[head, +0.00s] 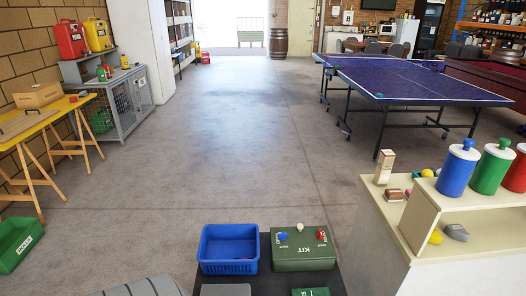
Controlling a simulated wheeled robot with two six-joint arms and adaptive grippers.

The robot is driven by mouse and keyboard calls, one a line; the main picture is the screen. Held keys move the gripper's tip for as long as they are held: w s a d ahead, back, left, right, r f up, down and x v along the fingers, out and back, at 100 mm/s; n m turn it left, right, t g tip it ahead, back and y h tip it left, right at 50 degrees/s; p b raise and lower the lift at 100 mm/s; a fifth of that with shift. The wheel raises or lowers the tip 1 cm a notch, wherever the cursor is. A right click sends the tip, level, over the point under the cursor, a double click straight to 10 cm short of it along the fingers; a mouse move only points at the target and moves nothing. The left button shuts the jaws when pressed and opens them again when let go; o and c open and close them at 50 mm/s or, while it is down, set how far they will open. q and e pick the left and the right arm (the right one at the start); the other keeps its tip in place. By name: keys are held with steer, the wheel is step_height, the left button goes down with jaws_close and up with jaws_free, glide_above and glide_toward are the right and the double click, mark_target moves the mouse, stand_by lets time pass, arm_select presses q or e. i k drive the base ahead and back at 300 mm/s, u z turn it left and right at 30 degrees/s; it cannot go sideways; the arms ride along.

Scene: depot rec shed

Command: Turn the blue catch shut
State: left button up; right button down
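A green box marked KIT (304,262) sits on a dark surface at the bottom centre of the head view. On its top are a blue catch (282,237) at the left, a small white knob (300,227) in the middle and a red catch (321,234) at the right. Small white lettering lies near the catches but is too small to read surely. I cannot tell whether the blue catch is turned open or shut. Neither of my grippers shows in the head view, and nothing touches the box top.
A blue basket (229,230) stands directly left of the box. A cream counter (380,222) with blue, green and red canisters is at the right. A blue table-tennis table (420,80) stands behind. A yellow trestle table (42,118) is at the left. The middle floor is clear.

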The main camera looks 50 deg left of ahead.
mark_target(282, 236)
steer(key=u, duration=0.95)
steer(key=i, duration=0.3)
steer(key=u, duration=0.05)
